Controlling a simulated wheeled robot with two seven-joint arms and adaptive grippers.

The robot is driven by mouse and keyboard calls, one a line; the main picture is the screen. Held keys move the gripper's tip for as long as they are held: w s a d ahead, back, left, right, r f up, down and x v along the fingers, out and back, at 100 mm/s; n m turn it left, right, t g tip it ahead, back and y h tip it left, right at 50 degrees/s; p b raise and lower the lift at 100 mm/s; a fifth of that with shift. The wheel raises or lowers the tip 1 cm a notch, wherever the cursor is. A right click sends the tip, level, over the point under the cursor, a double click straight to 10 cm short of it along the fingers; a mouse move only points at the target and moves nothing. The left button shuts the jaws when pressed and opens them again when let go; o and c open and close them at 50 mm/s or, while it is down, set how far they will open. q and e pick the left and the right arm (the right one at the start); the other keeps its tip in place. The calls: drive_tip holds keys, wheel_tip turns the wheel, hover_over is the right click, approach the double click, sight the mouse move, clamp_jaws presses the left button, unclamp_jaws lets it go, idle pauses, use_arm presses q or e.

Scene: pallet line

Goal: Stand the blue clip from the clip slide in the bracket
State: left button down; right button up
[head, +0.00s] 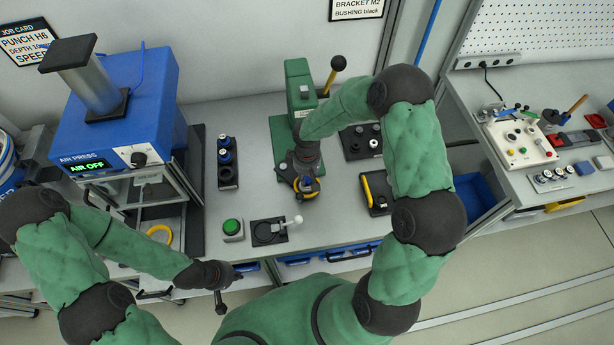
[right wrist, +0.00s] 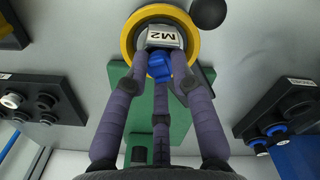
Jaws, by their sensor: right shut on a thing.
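A silver bracket marked M2 (right wrist: 163,38) sits inside a yellow ring (right wrist: 127,45) in the right wrist view. The blue clip (right wrist: 160,68) is between my right gripper's fingertips, right beside the bracket. My right gripper (head: 304,184) is shut on it, at the ring in front of the green press; the fingers hide part of clip and bracket. I cannot tell whether the clip is seated in the bracket. My left gripper (head: 222,290) hangs at the table's front edge, away from these things; its fingers are too small to read. I cannot make out the clip slide surely.
The green hand press (head: 300,88) stands just behind the ring. A black rack (head: 228,178) is to its left, and a bushing tray (head: 350,153) to its right. The blue air press (head: 115,130) is far left.

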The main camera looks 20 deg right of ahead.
sight(307, 179)
drive_tip(key=shift+f, duration=0.1)
drive_tip(key=o, duration=0.3)
drive_tip(key=shift+f, duration=0.1)
drive_tip(key=o, duration=0.5)
drive_tip(key=shift+c, duration=0.2)
wheel_tip(307, 179, up, 12)
drive_tip(key=p, duration=0.1)
drive_tip(key=shift+r, duration=0.25)
